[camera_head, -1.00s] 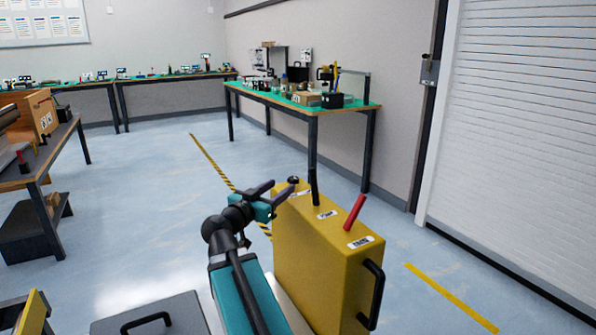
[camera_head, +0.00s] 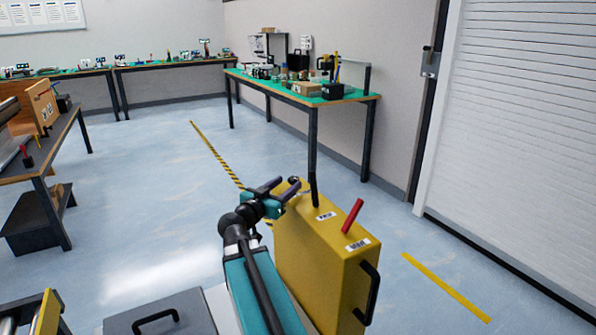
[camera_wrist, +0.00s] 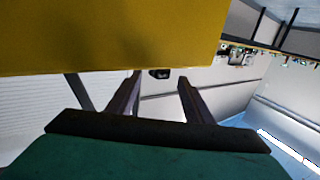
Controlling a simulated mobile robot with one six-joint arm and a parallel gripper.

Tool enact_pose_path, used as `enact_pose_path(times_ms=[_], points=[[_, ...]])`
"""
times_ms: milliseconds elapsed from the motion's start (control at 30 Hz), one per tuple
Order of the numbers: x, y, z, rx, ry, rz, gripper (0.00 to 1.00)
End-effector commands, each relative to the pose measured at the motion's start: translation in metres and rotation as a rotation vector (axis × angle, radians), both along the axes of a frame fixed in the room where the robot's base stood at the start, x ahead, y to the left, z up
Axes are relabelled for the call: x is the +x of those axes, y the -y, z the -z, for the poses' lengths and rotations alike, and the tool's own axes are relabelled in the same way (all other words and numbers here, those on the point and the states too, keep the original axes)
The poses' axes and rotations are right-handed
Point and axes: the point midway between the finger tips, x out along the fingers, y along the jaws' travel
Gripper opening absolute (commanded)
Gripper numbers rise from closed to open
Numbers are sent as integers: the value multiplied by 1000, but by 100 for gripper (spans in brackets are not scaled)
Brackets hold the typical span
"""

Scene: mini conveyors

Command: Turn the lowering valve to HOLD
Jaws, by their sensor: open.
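The yellow box (camera_head: 308,265) stands in front of me, with a short black knob (camera_head: 293,180) at its far left top corner, an upright black lever (camera_head: 314,188) and a tilted red lever (camera_head: 352,215). White labels lie on its top, too small to read. Which control is the lowering valve I cannot tell. My gripper (camera_head: 287,188) is open and empty at the knob's end of the box. In the wrist view the yellow box fills the top, and a small dark round part (camera_wrist: 160,73) shows between my fingertips (camera_wrist: 160,80). Contact is not clear.
A black handle (camera_head: 368,290) juts from the box's near right side. A roller shutter (camera_head: 520,130) closes the right. The middle floor is clear.

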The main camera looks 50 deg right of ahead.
Motion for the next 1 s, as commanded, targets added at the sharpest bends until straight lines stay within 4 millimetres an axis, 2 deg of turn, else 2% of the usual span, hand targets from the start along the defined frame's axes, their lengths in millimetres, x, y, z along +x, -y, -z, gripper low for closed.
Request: enact_pose_path(times_ms=[200,500,733,1000], points=[[8,31,0,0,0,1,47],[16,68,0,0,0,1,47],[18,82,0,0,0,0,47],[18,83,0,0,0,-1,47]])
